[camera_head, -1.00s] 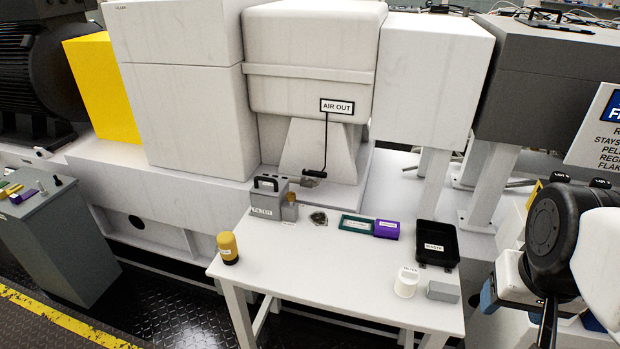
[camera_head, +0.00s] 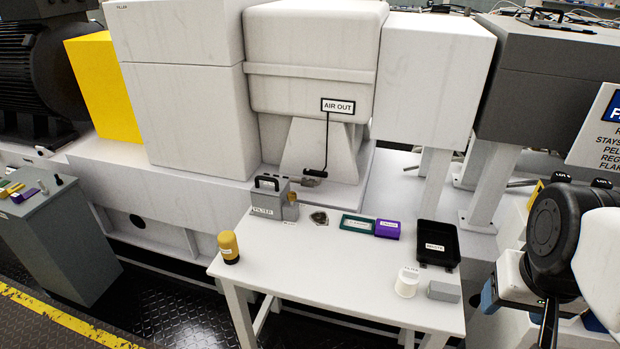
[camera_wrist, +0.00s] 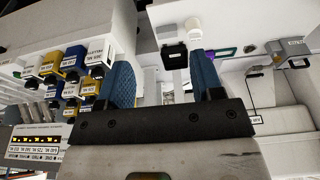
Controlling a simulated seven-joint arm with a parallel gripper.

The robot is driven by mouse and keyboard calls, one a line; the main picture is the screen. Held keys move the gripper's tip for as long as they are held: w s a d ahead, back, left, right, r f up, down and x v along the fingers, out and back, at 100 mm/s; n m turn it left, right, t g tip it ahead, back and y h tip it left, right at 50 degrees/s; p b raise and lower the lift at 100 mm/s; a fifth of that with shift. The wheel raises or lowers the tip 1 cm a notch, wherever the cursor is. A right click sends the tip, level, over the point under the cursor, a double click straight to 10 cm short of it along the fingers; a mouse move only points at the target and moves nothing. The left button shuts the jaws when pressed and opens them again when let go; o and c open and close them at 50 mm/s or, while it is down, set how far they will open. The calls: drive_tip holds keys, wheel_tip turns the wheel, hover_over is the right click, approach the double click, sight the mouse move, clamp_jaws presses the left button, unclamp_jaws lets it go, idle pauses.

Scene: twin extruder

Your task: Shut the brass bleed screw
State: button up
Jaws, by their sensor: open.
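The grey filter housing (camera_head: 268,205) with a black handle stands at the back left of the white table. A small brass-coloured part (camera_head: 292,197), likely the bleed screw, shows at its right side. Its exact form and how far it is turned are too small to tell. The housing also shows at the far right of the wrist view (camera_wrist: 297,46). My gripper (camera_wrist: 165,82) has two blue pads set wide apart with nothing between them. It is far from the housing. In the head view my arm is at the right edge, right of the table.
On the white table (camera_head: 310,262) are a yellow-capped pot (camera_head: 229,248), a small dark dish (camera_head: 320,218), a green tray (camera_head: 356,224), a purple box (camera_head: 388,229), a black waste tray (camera_head: 438,258), a white cup (camera_head: 407,283) and a grey block (camera_head: 443,291). The table's front middle is clear.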

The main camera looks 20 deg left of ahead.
idle(0.4)
drive_tip(key=w+a+f+m+g+y, duration=0.2)
drive_tip(key=w+a+y, duration=0.1)
drive_tip(key=w+a, duration=0.6)
drive_tip(key=w+a+f+m+g+y, duration=0.25)
drive_tip(key=w+a, duration=0.35)
drive_tip(key=w, duration=0.6)
drive_tip(key=w+a+f+m+g+y, duration=0.2)
drive_tip(key=w+a+m+y, duration=0.15)
drive_tip(key=w+a, duration=0.55)
drive_tip(key=w+a+f+m+g+y, duration=0.15)
drive_tip(key=w+a+f+y, duration=0.25)
drive_tip(key=w+a+f, duration=0.65)
drive_tip(key=m+y, duration=0.5)
approach(292, 197)
drive_tip(key=shift+w+a+f+t, duration=0.15)
drive_tip(key=shift+w+a+t, duration=0.05)
drive_tip(key=shift+a, duration=0.4)
drive_tip(key=shift+w+a+f+t, duration=0.15)
drive_tip(key=shift+a+f+t, duration=0.05)
drive_tip(key=shift+a, duration=0.45)
drive_tip(key=shift+a, duration=0.2)
drive_tip(key=shift+x, duration=3.7)
